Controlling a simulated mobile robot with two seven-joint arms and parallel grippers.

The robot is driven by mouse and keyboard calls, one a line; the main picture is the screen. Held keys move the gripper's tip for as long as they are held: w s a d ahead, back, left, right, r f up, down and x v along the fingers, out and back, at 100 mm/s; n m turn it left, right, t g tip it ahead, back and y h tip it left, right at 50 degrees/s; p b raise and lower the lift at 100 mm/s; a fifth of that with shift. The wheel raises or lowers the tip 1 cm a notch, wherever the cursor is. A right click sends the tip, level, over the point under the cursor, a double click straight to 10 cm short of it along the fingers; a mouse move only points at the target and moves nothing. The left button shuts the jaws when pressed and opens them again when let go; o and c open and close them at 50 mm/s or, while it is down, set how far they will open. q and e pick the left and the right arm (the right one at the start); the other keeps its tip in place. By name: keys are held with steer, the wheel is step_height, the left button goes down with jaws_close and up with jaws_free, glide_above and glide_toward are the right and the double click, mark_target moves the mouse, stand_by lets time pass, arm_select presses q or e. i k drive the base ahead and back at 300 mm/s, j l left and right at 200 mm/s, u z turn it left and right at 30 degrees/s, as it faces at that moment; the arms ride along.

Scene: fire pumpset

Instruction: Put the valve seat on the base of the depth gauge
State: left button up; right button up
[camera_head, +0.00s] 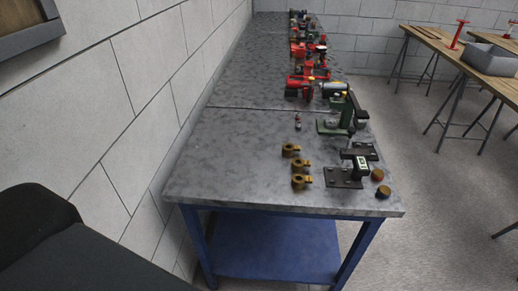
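A long grey metal workbench (235,165) stands along the wall. Near its front right, a dark device with a small greenish panel and flat dark plates (345,178) stands on it. Behind that is a green-based stand with a dark upright arm (350,112). I cannot tell for sure which of the two is the depth gauge. Several brass parts with side lugs (301,181) stand left of the dark device. Two short brass cylinders (383,191) lie to its right. Which piece is the valve seat is too small to tell. Neither of my grippers is in view.
A small upright piece (298,122) stands behind the brass parts. Red and green pump parts (305,87) crowd the bench further back. The bench's left side is clear. A wooden table (440,45) with a grey bin (491,60) stands at right, across open floor.

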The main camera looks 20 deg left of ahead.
mark_target(339, 180)
steer(key=i+l+u, duration=0.1)
steer(key=u, duration=0.3)
steer(key=l+u, duration=0.2)
steer(key=u, duration=0.15)
steer(key=l+u, duration=0.2)
steer(key=u, duration=0.2)
steer(key=l+u, duration=0.3)
steer(key=l, duration=0.15)
steer(key=l+u, duration=0.25)
steer(key=l, duration=0.65)
steer(key=k+l+u, duration=0.15)
steer(key=l, duration=0.8)
steer(key=k+l+u, duration=0.1)
steer(key=l, duration=0.35)
steer(key=k, duration=0.05)
